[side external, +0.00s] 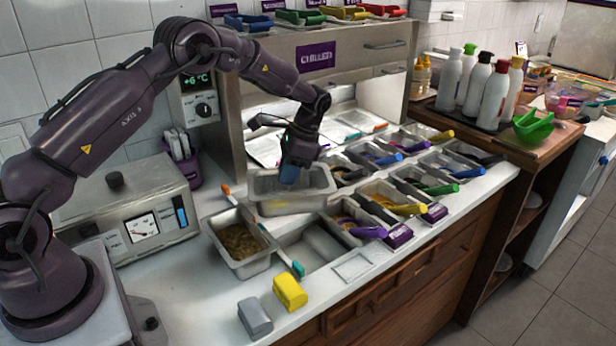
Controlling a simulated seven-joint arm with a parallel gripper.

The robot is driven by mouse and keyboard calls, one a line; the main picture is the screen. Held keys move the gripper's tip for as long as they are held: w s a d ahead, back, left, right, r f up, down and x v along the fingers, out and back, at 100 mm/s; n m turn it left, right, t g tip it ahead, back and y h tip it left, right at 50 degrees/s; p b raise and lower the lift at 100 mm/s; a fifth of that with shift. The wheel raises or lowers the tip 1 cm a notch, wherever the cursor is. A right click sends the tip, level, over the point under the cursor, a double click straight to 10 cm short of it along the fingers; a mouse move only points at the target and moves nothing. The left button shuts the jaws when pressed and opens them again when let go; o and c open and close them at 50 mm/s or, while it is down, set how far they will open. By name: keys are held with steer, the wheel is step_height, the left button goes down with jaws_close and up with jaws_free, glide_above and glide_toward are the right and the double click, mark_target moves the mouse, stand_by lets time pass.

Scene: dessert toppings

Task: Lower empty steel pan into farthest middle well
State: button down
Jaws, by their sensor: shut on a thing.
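An empty-looking steel pan (318,179) is held near the left end of the counter's topping wells. My gripper (290,178) reaches down into it from above, its blue fingers at the pan's inside; the exact grip is partly hidden. The pan looks roughly level, and I cannot tell whether its underside is clear of the counter. Which well is the farthest middle one is not clear, since the pan and my arm cover part of the area behind.
Filled pans with coloured scoops (408,208) crowd the right. Yellow (290,291) and grey (255,318) blocks lie in front.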

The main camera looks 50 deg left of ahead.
steer(key=s+a+r+n+t+h, duration=0.1)
steer(key=s+a+n+t+h, duration=0.35)
steer(key=n, duration=0.75)
steer(key=s+a+n+t+h, duration=0.1)
steer(key=a+n, duration=0.6)
steer(key=n, duration=0.4)
steer(key=shift+w+a+f, duration=0.1)
steer(key=shift+f, duration=2.9)
steer(key=shift+w+f, duration=0.1)
steer(key=shift+f, duration=2.9)
steer(key=shift+f, duration=0.45)
steer(key=shift+f, duration=0.85)
steer(key=shift+d+f, duration=0.15)
steer(key=shift+d, duration=0.1)
